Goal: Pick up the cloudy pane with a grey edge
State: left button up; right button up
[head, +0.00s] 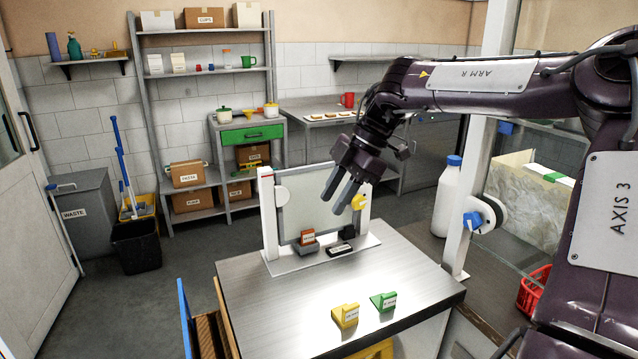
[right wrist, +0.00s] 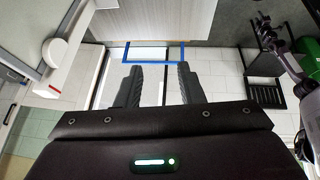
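A cloudy, see-through pane (head: 308,207) stands upright between two white posts at the back of the steel table (head: 262,315). Its edge looks greyish, though its outline is hard to make out. My right gripper (head: 339,203) hangs over the table in front of the pane, fingers pointing down. Its two fingers are apart with nothing between them; the right wrist view also shows them apart (right wrist: 157,82). I cannot tell how far they are from the pane. A blue-edged panel (head: 184,318) stands at the table's left side. A blue-edged panel (right wrist: 153,53) shows beyond the fingertips in the right wrist view. My left gripper is out of view.
A yellow block (head: 345,316) and a green block (head: 384,301) lie on the table front. Small labelled blocks (head: 307,243) sit by the screen base. A white bottle (head: 446,198), a white post (head: 466,215) and a red basket (head: 535,288) are at right. The table's left middle is clear.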

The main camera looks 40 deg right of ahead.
aim_at(305, 209)
jog(key=i+l, duration=0.3)
jog(key=l, duration=0.15)
jog(key=i+l, duration=0.35)
jog(key=l, duration=0.1)
